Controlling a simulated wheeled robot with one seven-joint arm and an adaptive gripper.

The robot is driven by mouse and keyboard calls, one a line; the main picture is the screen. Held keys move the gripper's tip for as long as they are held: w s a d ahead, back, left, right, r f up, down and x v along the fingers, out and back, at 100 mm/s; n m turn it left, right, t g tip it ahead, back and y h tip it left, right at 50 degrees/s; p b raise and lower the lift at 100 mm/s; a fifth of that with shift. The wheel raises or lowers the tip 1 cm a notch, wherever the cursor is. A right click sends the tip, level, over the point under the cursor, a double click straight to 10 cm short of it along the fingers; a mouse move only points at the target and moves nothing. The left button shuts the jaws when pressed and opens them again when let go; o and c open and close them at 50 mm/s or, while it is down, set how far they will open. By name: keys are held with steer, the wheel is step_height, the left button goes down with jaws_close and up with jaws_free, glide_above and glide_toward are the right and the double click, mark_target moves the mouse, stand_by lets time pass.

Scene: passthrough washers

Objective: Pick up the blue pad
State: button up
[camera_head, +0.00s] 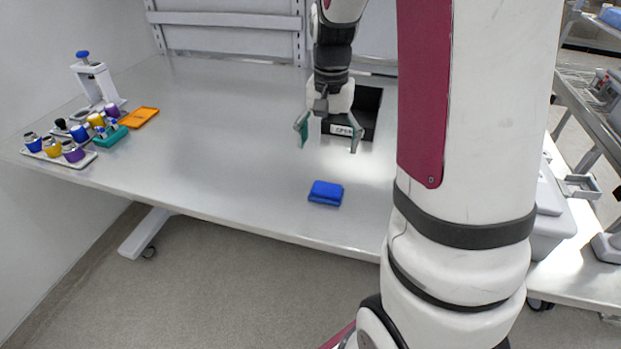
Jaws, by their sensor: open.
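The blue pad (326,193) lies flat on the grey table near its front edge, a little right of the middle of the view. My gripper (329,146) is open with its fingers spread and pointing down. It is above the table, farther back than the pad and apart from it. Nothing shows between the fingers.
A black open bin (367,101) with a white label stands behind my gripper. At the left are an orange tray (140,117), a teal rack (110,137), a white rack of coloured-capped containers (85,157) and a white press-like stand (95,82). The table's middle is clear.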

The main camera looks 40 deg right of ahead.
glide_above(327, 187)
steer(key=f, duration=0.7)
steer(key=shift+a+f, duration=0.2)
steer(key=shift+f, duration=0.15)
steer(key=shift+d+f+p, duration=0.2)
steer(key=shift+f+p, duration=0.15)
steer(key=shift+f, duration=2.35)
steer(key=c, duration=1.2)
